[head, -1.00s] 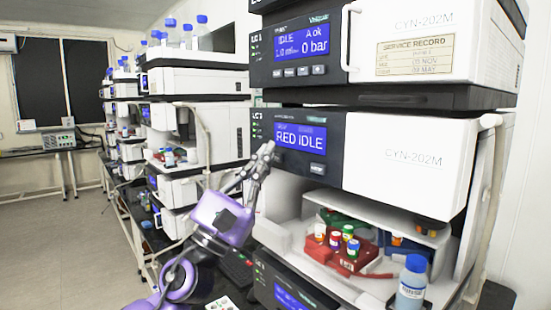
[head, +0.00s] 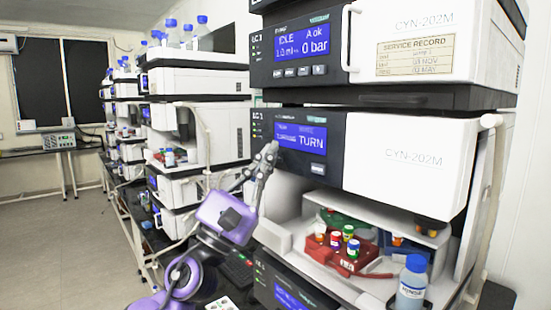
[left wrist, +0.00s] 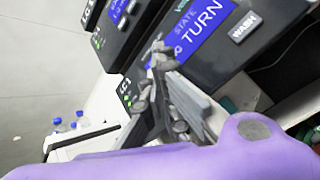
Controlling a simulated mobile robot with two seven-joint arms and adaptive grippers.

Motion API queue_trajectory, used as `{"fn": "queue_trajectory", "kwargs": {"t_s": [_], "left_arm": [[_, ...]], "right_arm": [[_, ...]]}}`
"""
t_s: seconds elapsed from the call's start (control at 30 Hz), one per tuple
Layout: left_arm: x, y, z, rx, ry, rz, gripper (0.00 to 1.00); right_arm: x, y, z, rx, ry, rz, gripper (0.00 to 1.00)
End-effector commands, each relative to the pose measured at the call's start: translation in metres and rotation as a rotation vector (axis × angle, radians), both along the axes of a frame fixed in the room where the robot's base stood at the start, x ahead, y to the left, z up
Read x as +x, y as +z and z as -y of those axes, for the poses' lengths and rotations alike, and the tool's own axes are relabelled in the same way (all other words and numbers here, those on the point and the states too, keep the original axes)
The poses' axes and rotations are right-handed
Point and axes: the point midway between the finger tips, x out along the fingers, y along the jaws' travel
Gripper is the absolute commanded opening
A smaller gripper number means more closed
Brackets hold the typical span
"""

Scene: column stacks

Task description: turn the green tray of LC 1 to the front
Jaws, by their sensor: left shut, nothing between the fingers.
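The LC 1 autosampler module (head: 300,150) has a blue display (head: 300,138) that reads TURN. In its open bay below, a red tray (head: 348,265) with several coloured-cap vials sits at the front. The green tray (head: 338,217) is behind it, mostly hidden by the red tray and vials. My left gripper (head: 271,148) is shut and empty, its tips at the left of the display panel. In the left wrist view, the gripper (left wrist: 158,52) is in front of the panel beside the display (left wrist: 205,28); contact with it cannot be told. My right gripper is not in view.
A blue-capped bottle (head: 412,283) stands at the right of the bay. Another LC 1 module (head: 300,50) sits above. A row of similar stacks (head: 195,130) runs along the left, with open floor (head: 60,230) beyond.

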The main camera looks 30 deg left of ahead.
Motion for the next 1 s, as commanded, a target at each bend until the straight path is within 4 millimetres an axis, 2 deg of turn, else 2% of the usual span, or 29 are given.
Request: {"fn": "queue_trajectory", "kwargs": {"t_s": [0.33, 0.7, 1.0], "left_arm": [[-0.001, 0.000, -0.001, 0.000, 0.000, 0.000, 0.00], [-0.015, 0.000, -0.006, 0.000, 0.000, 0.000, 0.00], [-0.016, 0.000, -0.007, 0.000, 0.000, 0.000, 0.00]], "right_arm": [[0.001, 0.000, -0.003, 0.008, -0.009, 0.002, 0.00], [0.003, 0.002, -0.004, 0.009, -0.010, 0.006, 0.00], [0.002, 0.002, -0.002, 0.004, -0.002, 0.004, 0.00]]}}
